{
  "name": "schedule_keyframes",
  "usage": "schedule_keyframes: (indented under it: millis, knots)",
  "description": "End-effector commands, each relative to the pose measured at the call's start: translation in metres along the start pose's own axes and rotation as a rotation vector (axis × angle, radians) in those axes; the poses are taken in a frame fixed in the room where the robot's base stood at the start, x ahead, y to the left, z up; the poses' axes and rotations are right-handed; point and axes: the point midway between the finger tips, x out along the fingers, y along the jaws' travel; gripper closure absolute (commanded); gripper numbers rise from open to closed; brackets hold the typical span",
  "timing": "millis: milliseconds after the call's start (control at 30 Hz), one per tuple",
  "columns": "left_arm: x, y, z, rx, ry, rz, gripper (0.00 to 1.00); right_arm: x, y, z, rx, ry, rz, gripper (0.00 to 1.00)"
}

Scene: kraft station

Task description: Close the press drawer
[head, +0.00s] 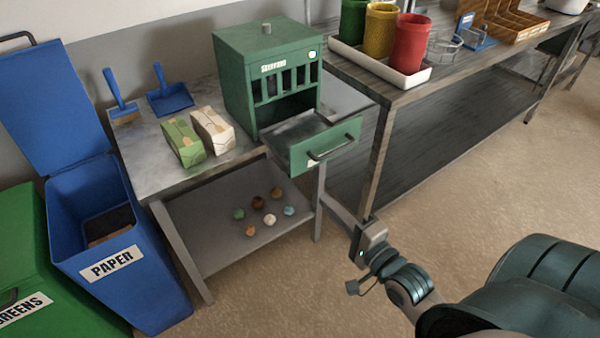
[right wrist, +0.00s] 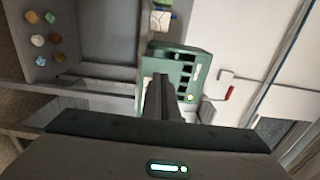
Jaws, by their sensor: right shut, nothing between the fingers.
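The green press (head: 262,75) stands on the grey worktable at the back. Its drawer (head: 322,147) is pulled out toward the front right, with a dark bar handle (head: 332,143) on its front panel. My right gripper (head: 330,201) is shut and empty, below and in front of the drawer, apart from the handle. In the right wrist view the shut fingers (right wrist: 164,90) point at the press (right wrist: 185,66) and cover part of it; the drawer is hard to make out there. My left gripper is not in view.
Two paper-wrapped packs (head: 198,137) lie left of the press. Several small balls (head: 265,208) lie on the lower shelf. A wooden bench (head: 398,95) with a white tray of coloured canisters stands to the right. A blue paper bin (head: 120,245) is at left; the floor in front is clear.

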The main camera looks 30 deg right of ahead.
Motion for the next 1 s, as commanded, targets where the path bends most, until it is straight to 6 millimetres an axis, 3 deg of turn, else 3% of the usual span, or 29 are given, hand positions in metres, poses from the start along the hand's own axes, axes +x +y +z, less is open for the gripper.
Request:
schedule_keyframes:
  millis: [600,800,1000]
  knots:
    - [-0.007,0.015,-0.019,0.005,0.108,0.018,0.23,0.094,-0.003,0.0,-0.001,0.0,-0.002,1.0]
    - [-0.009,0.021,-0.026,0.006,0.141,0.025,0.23,0.115,-0.002,0.0,-0.001,0.001,-0.002,1.0]
    - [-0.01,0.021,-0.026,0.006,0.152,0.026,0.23,0.122,-0.001,0.0,0.0,0.001,-0.001,1.0]
